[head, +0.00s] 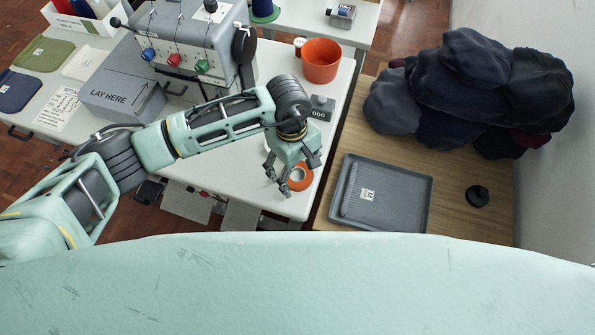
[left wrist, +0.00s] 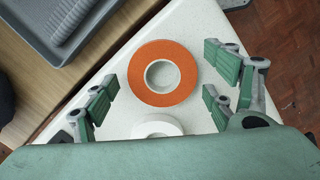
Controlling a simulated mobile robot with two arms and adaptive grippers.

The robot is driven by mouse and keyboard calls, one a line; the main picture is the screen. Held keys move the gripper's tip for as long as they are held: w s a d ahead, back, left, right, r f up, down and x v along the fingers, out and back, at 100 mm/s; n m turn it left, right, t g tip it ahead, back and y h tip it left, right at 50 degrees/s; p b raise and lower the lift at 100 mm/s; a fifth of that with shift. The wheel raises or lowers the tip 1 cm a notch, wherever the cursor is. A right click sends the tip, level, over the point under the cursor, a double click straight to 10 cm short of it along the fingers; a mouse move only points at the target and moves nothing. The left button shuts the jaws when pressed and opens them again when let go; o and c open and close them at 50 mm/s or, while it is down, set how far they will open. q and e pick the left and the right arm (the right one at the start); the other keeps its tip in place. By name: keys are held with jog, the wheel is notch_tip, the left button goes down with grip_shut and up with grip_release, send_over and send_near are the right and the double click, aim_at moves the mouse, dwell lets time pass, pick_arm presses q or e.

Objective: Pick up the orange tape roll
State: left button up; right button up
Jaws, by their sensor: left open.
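The orange tape roll (head: 306,181) lies flat near the front right corner of the white table. It shows whole in the left wrist view (left wrist: 163,97), with a pale core. My left gripper (head: 281,183) is open and empty, its fingers pointing down beside the roll in the head view. In the left wrist view the left gripper's fingers (left wrist: 160,84) stand spread to either side of the roll, with no contact visible. A white roll (left wrist: 157,126) lies close to the orange one, partly hidden by my gripper's body. My right gripper is not in view.
An orange pot (head: 321,60) and a grey machine (head: 195,40) stand farther back. The white table ends just beyond the roll.

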pick_arm(q)
jog(key=c, duration=1.1)
jog(key=shift+o, duration=0.2)
